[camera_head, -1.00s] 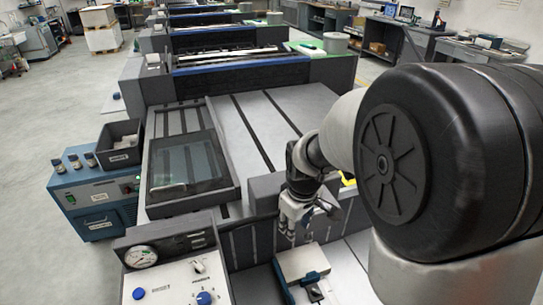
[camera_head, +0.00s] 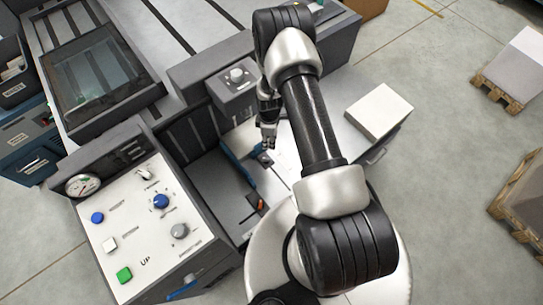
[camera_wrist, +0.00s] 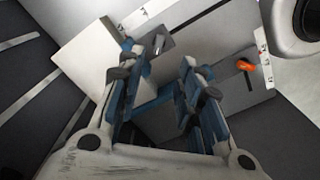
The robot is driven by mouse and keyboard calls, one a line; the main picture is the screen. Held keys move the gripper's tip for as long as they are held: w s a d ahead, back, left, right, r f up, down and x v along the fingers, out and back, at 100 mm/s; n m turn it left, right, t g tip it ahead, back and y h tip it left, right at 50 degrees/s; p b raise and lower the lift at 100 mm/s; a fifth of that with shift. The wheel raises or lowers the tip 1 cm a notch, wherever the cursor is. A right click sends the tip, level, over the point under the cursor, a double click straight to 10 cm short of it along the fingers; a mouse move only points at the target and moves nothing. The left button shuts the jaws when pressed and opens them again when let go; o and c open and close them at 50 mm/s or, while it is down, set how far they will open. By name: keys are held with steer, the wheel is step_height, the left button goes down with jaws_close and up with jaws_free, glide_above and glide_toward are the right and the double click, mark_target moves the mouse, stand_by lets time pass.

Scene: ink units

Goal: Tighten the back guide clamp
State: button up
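My gripper (camera_head: 268,138) points down over the guide area, right of the control panel. In the wrist view its two fingers (camera_wrist: 158,68) stand apart with nothing held between them. A small dark clamp block with a light lever (camera_wrist: 158,43), seemingly the back guide clamp, shows just beyond the fingertips; in the head view it (camera_head: 263,158) is just below the gripper. Contact cannot be told. A blue guide bar (camera_head: 237,163) runs beside it, partly hidden by the fingers in the wrist view. A second clamp with an orange lever (camera_head: 260,205) sits nearer the front; it also shows in the wrist view (camera_wrist: 245,65).
The control panel (camera_head: 140,225) with knobs and buttons stands at left. A grey block with a round knob (camera_head: 237,76) stands behind the gripper. A white paper stack (camera_head: 379,110) lies to the right. Pallets stand on the floor at far right, with open floor between.

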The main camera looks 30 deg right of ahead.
mark_target(270, 159)
step_height(270, 159, down, 16)
steer(key=b, duration=0.4)
steer(key=shift+f, duration=0.15)
steer(key=shift+c, duration=0.3)
jaws_close()
